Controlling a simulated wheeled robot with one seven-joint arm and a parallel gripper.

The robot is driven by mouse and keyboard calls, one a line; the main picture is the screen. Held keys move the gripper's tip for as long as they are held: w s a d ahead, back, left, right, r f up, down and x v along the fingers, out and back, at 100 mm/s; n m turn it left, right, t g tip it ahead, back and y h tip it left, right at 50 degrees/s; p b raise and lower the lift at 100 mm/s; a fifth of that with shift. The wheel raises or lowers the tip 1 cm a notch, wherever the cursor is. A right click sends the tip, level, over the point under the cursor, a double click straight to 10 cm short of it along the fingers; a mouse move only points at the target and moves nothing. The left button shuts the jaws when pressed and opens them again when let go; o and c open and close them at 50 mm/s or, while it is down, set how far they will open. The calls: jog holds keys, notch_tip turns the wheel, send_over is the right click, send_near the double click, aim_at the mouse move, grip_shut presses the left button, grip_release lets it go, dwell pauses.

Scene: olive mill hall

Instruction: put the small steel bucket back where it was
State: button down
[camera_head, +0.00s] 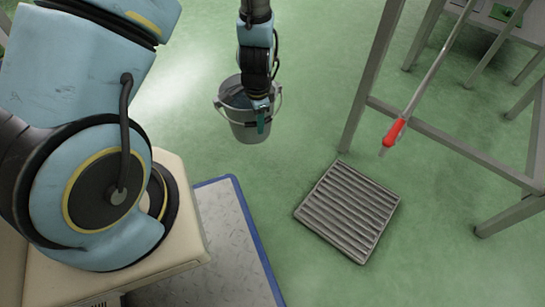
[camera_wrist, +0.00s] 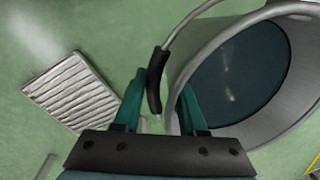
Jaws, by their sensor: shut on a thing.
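The small steel bucket (camera_head: 240,128) is upright, or nearly so, at the upper middle of the head view. In the wrist view the bucket (camera_wrist: 300,75) fills the right side, and its inside looks dark and bluish. My gripper (camera_head: 262,120) is at the bucket's near right side. In the wrist view the green fingers of my gripper (camera_wrist: 160,88) are on either side of the black grip on the bucket's wire handle. I cannot tell whether the bucket's bottom is clear of the floor.
A slatted metal grate (camera_head: 348,210) lies on the green floor, right of the bucket; it also shows in the wrist view (camera_wrist: 72,92). A grey metal frame (camera_head: 455,140) stands at the right, with a red-gripped rod (camera_head: 394,132) by it. Floor around the bucket is clear.

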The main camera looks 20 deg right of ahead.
jog(key=s+d+f+m, duration=0.2)
jog(key=s+d+m, duration=0.1)
jog(key=s+d, duration=0.1)
notch_tip(320, 180, down, 10)
jog(key=b, duration=0.5)
jog(key=shift+s+f, duration=0.1)
jog(key=shift+c, duration=2.3)
grip_release()
jog(key=shift+s, duration=0.1)
notch_tip(320, 180, up, 12)
jog(key=s+p, duration=0.1)
jog(key=p, duration=0.4)
jog(key=shift+a+p, duration=0.25)
jog(key=shift+p, duration=0.05)
